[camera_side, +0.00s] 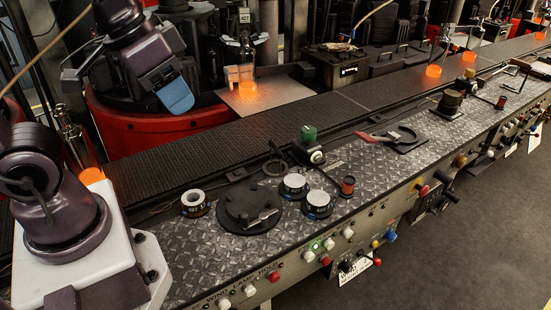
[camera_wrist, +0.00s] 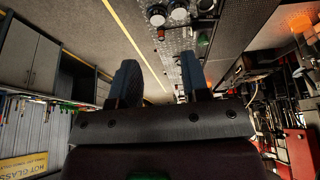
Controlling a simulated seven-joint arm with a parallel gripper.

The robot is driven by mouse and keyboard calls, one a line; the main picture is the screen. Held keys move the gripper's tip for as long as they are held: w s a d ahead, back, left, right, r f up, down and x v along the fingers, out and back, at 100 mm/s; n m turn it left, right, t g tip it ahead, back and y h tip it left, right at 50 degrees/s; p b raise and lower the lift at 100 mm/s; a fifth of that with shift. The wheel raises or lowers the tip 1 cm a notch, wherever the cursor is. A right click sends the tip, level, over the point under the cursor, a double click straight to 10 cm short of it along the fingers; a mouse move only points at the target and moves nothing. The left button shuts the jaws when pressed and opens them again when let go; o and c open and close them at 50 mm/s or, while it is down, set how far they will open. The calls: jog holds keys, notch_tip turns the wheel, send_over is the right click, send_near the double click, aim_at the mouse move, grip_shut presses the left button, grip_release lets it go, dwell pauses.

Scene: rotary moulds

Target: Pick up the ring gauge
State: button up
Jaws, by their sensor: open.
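I cannot tell for sure which piece is the ring gauge. A short ring with a pale rim, hollow centre and dark side band (camera_side: 194,203) stands on the near left of the bench plate. A thin dark flat ring (camera_side: 275,168) lies farther back, left of a green-topped block. My gripper (camera_side: 175,95) is raised at the upper left, beyond the conveyor and well away from both rings. It is empty; in the wrist view its two dark blue fingers (camera_wrist: 159,78) stand wide apart.
Two pale-topped discs (camera_side: 293,186) (camera_side: 318,204) sit beside a round dark plate (camera_side: 248,206). The green-topped block (camera_side: 308,142) stands behind them. A red-handled tool (camera_side: 375,137) lies to the right. A dark conveyor (camera_side: 200,160) runs behind the bench; glowing orange glass stands beyond it.

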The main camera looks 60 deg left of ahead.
jog(key=w+a+f+n+g, duration=0.2)
jog(key=w+f+n+g, duration=0.15)
jog(key=w+f, duration=0.55)
jog(key=n+y, duration=0.5)
jog(key=n, duration=0.8)
send_near(275, 146)
jog(key=x, duration=1.2)
jog(key=shift+d, duration=0.15)
jog(key=shift+c, duration=0.4)
grip_shut()
